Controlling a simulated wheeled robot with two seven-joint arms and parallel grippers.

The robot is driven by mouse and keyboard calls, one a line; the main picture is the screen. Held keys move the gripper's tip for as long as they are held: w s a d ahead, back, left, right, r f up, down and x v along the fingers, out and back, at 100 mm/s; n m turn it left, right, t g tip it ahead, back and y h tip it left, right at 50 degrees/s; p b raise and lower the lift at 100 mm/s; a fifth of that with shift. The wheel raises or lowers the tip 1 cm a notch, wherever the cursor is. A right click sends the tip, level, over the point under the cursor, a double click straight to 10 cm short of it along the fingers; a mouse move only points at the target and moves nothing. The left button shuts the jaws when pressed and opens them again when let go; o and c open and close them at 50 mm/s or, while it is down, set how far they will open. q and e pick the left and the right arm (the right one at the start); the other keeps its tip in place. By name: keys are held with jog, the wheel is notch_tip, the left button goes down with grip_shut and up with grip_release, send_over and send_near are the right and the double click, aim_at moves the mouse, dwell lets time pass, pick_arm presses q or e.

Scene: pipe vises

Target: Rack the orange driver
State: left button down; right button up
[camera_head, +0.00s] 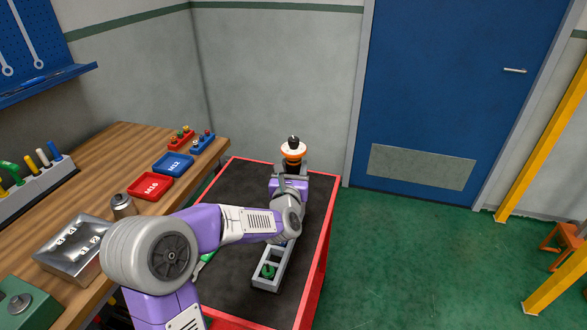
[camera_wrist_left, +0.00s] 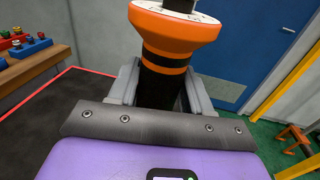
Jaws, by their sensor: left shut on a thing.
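The orange driver (camera_head: 293,152) has a black body with an orange collar. It stands upright in my left gripper (camera_head: 290,172), over the far part of the cart. In the left wrist view the driver (camera_wrist_left: 166,45) is between both fingers of the left gripper (camera_wrist_left: 158,88), which are shut on its black grip. Its top is cut off there. A grey rack (camera_head: 260,284) with square openings lies on the cart's dark top, nearer to me, with a green item (camera_head: 268,271) in its near opening. My arm hides part of the rack. My right gripper is not in view.
The red-rimmed cart (camera_head: 232,185) stands beside a wooden bench (camera_head: 133,145). The bench holds a red tray (camera_head: 150,186), a blue tray (camera_head: 173,164), a metal box (camera_head: 70,247) and a grey holder of coloured handles (camera_head: 35,187). Green floor lies open to the right.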

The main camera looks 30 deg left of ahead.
pick_arm(q)
jog(key=shift+f+b, duration=0.45)
jog(key=shift+f, duration=0.05)
dwell(0.8)
jog(key=shift+s+f+b, duration=0.1)
jog(key=shift+f+b, duration=0.25)
jog(key=shift+b, duration=0.15)
dwell(1.1)
jog(key=c, duration=0.7)
grip_release()
jog(key=shift+o, duration=1.4)
jog(key=shift+r, duration=0.15)
jog(key=v, duration=0.7)
jog(key=shift+s, duration=0.25)
jog(key=shift+d, duration=0.15)
